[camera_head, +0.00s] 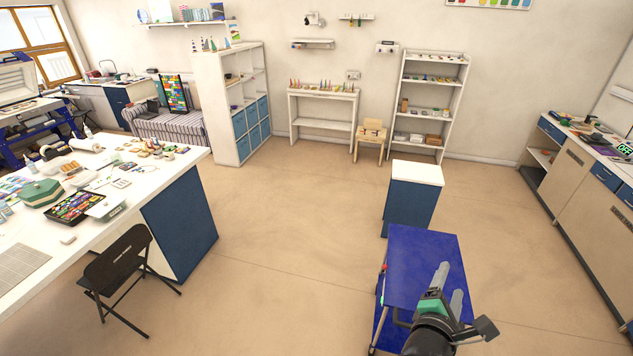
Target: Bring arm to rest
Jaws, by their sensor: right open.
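My right gripper (450,280) shows at the lower right, with two grey fingers, a green part and a dark wrist. Its fingers are apart and I see nothing between them. In the picture it overlaps the blue top of a cart (415,255); I cannot tell how high above the top it is. The visible part of the cart top is bare. The gripper and arm hide the cart's near right part. My left gripper is not in view.
A white-topped blue cabinet (417,173) stands just beyond the cart. A cluttered white worktable (135,180) and a black folding chair (120,265) stand at left. A counter (585,180) lines the right wall. The middle floor (290,240) is clear.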

